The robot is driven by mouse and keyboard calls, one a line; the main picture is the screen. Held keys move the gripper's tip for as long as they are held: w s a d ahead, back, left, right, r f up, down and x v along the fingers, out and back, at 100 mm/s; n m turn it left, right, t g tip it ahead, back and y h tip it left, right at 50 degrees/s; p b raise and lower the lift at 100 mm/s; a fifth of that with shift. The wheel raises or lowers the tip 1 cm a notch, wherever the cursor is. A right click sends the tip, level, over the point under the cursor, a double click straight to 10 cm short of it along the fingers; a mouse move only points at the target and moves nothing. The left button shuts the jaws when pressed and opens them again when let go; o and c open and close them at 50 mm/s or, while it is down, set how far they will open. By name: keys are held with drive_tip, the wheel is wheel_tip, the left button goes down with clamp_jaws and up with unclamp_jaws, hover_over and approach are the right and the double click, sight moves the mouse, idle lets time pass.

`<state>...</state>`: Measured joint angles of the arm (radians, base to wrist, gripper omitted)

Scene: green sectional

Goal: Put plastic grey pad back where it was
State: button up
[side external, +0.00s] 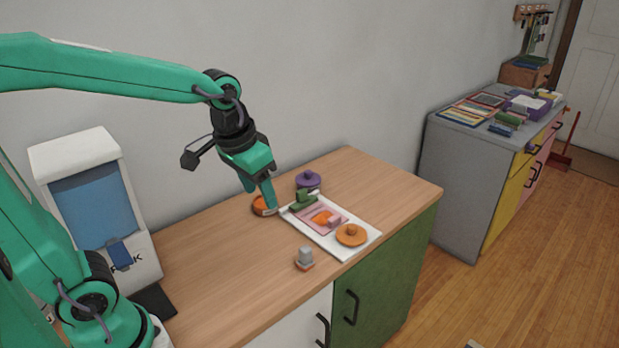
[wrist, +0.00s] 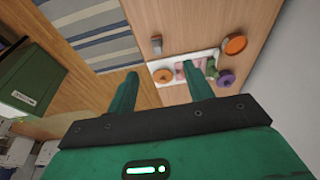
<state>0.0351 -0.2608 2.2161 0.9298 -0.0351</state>
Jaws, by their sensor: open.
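A small grey block with a reddish base (side external: 305,258), the only small grey piece I see, stands on the wooden counter near its front edge. I cannot tell for sure that it is the grey pad. It also shows in the wrist view (wrist: 156,44). A white tray (side external: 362,247) lies behind it and to the right, holding a pink piece (side external: 321,215), a green block (side external: 303,202) and an orange knobbed disc (side external: 351,234). My gripper (side external: 268,202) is open and empty, above the counter near the tray's left end. Its two fingers show in the wrist view (wrist: 160,86).
A purple knobbed piece (side external: 308,180) and an orange round dish (side external: 262,205) stand behind the tray. A white dispenser (side external: 95,200) is at the left. A grey cabinet (side external: 465,185) stands apart at the right.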

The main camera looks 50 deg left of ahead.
drive_tip(key=s+a+r+t, duration=0.1)
drive_tip(key=s+t, duration=0.1)
drive_tip(key=s, duration=0.7)
drive_tip(key=shift+s+r+t, duration=0.15)
drive_tip(key=shift+r+t, duration=0.15)
drive_tip(key=shift+r, duration=0.1)
